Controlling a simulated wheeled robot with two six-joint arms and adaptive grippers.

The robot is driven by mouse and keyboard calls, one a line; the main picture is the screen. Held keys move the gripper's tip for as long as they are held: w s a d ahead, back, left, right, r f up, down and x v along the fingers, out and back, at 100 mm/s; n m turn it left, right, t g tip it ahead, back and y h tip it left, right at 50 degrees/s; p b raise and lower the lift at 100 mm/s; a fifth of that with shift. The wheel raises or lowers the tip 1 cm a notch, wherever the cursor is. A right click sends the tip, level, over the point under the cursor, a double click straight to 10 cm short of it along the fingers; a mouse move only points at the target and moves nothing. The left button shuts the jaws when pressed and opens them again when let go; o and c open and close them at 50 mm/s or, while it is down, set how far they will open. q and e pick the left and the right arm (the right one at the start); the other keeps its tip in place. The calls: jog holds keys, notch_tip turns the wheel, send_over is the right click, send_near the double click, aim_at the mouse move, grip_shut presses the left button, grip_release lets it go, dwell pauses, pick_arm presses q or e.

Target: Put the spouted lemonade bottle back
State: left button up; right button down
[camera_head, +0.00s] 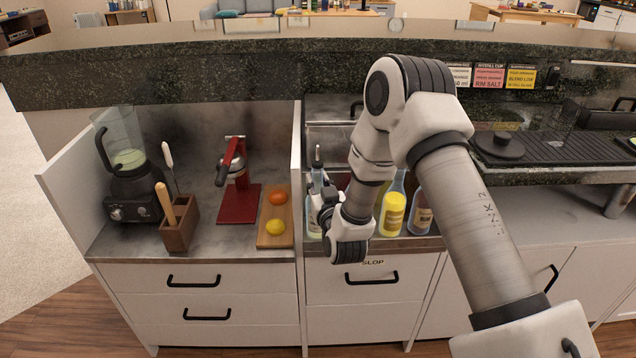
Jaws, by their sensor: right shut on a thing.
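A spouted bottle (316,181) with a dark pour spout and a pale label stands upright at the left end of the bottle well, beside the partition. My right gripper (323,204) is shut on it; my wrist and forearm cover its right side and part of the well. Its label is too small to read. A bottle with a yellow label (392,214) and an amber bottle (420,216) stand to the right of my wrist. My left gripper is not in view.
A white partition (298,170) rises just left of the held bottle. On the left counter are a blender (133,190), a red juicer (238,200), a wooden utensil holder (177,232) and a board (262,238) with fruit. A dark raised ledge (220,75) runs behind.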

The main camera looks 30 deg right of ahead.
jog(key=c, duration=1.2)
grip_release()
jog(key=shift+f, duration=0.1)
jog(key=shift+c, duration=0.2)
jog(key=shift+s+a, duration=0.1)
jog(key=shift+s, duration=0.1)
jog(key=v, duration=1.1)
jog(key=s+a+f+n+g+y, duration=0.1)
jog(key=s+a+f+g+y, duration=0.15)
jog(key=f, duration=0.55)
jog(key=s+a+f+n+g+y, duration=0.1)
jog(key=s+a+f+g, duration=0.25)
jog(key=f, duration=0.55)
jog(key=s+a+f+g+y, duration=0.1)
jog(key=s+f+g, duration=0.4)
jog(key=s, duration=0.5)
jog(key=s+a+f+n+g+y, duration=0.1)
jog(key=s+a+f+g, duration=0.2)
jog(key=s+f+g, duration=0.3)
jog(key=s+f, duration=0.1)
jog(key=s, duration=0.3)
jog(key=shift+s+f, duration=0.15)
jog(key=shift+s, duration=0.25)
